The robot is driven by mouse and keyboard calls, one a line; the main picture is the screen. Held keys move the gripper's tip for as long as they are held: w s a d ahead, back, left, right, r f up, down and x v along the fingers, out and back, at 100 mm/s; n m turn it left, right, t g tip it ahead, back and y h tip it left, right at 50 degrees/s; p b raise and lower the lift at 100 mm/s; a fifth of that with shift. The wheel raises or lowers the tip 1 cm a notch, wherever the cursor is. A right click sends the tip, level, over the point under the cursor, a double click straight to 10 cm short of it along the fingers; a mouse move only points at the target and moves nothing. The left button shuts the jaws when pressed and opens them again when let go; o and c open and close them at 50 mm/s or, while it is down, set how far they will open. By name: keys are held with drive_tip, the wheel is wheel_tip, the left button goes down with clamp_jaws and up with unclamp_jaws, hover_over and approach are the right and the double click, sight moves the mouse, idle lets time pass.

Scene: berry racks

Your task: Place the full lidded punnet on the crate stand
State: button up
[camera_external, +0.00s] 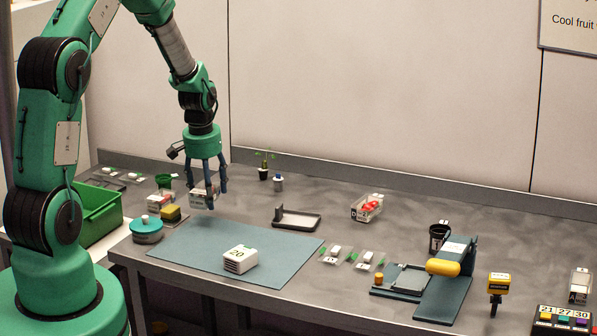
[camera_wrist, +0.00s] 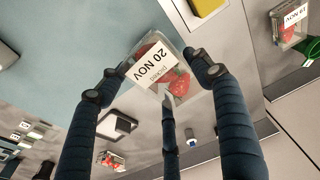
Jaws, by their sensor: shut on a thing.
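My gripper (camera_external: 205,192) is shut on a clear punnet (camera_external: 199,194) and holds it above the back left part of the blue mat (camera_external: 185,255). In the wrist view the punnet (camera_wrist: 158,62) sits between my dark fingers (camera_wrist: 160,85), tilted, with red strawberries inside and a white "20 NOV" label. I cannot tell its lid clearly. A green crate (camera_external: 98,216) stands at the left.
A white block (camera_external: 240,260) marked 20 sits on the mat. Another strawberry punnet (camera_external: 367,208) stands at the back. A teal round pot (camera_external: 147,230) and a yellow sponge (camera_external: 170,213) are at the left. A blue device (camera_external: 447,290) with a yellow roll stands at the right.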

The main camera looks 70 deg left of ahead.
drive_tip(key=s+a+f+b, duration=0.1)
drive_tip(key=s+a, duration=0.2)
drive_tip(key=a, duration=0.6)
drive_tip(key=s+a+f+b, duration=0.1)
drive_tip(key=s+a+b, duration=0.15)
drive_tip(key=a, duration=0.75)
drive_tip(key=m+b, duration=0.1)
drive_tip(key=b, duration=0.1)
hover_over(140, 206)
drive_tip(key=shift+s+d+f, duration=0.25)
drive_tip(key=shift+s+f, duration=0.05)
drive_tip(key=shift+f, duration=0.25)
drive_tip(key=shift+f+b, duration=0.45)
drive_tip(key=shift+f, duration=2.7)
drive_tip(key=shift+f+b, duration=0.35)
drive_tip(key=shift+f, duration=1.5)
drive_tip(key=shift+f, duration=0.1)
drive_tip(key=o, duration=1.2)
drive_tip(key=shift+d, duration=0.1)
